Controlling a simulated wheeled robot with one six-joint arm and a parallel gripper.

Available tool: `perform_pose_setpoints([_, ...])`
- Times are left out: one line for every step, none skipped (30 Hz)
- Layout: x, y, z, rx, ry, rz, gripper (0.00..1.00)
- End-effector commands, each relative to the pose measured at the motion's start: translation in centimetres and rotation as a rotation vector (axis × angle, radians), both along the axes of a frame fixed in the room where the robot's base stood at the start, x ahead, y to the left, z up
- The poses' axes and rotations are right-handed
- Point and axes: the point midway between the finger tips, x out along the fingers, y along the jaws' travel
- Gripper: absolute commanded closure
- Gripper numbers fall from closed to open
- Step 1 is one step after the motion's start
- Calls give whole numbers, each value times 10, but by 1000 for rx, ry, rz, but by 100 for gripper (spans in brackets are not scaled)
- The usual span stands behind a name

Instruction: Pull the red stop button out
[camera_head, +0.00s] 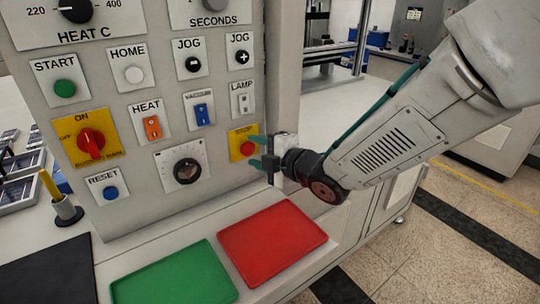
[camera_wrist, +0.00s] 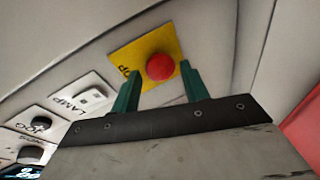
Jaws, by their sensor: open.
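The red stop button (camera_head: 247,148) sits on a yellow plate at the lower right of the control panel. It also shows in the wrist view as a round red knob (camera_wrist: 160,67) on its yellow plate (camera_wrist: 132,51). My gripper (camera_head: 255,151) is in front of it, coming from the right. In the wrist view my gripper (camera_wrist: 160,88) is open, with one green finger at the lower left of the button and the other at its lower right. The fingers look apart from the button; whether their tips reach beside it is hard to tell.
The panel (camera_head: 215,165) has other controls close by: the lamp switch (camera_head: 243,101), a dial (camera_head: 187,170) and a red rotary switch (camera_head: 91,141). A red tray (camera_head: 272,241) and a green tray (camera_head: 173,275) lie on the bench below. Open floor is at the right.

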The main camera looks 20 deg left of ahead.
Motion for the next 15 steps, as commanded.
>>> perform_pose_setpoints([2, 4, -2, -1, 1, 1, 55])
perform_pose_setpoints([3, 6, -2, -1, 1, 1, 55])
perform_pose_setpoints([4, 8, -2, 0, 1, 2, 55])
perform_pose_setpoints([4, 9, -2, -1, 0, 2, 55])
perform_pose_setpoints([5, 10, -2, -1, 0, 2, 55])
perform_pose_setpoints([5, 11, -2, -1, 0, 1, 55])
perform_pose_setpoints([5, 11, -2, -1, 0, 1, 55])
perform_pose_setpoints([5, 11, -2, -1, 0, 1, 55])
perform_pose_setpoints([5, 11, -2, 0, -1, 1, 55])
perform_pose_setpoints([5, 11, -2, -1, 1, 1, 55])
perform_pose_setpoints([5, 11, -2, -1, 1, 1, 55])
perform_pose_setpoints([5, 10, -2, -1, 1, 0, 55])
perform_pose_setpoints([5, 10, -2, -1, 1, 0, 58])
perform_pose_setpoints([5, 10, -2, -1, 1, 0, 66])
perform_pose_setpoints([5, 10, -2, -1, 1, 0, 77])
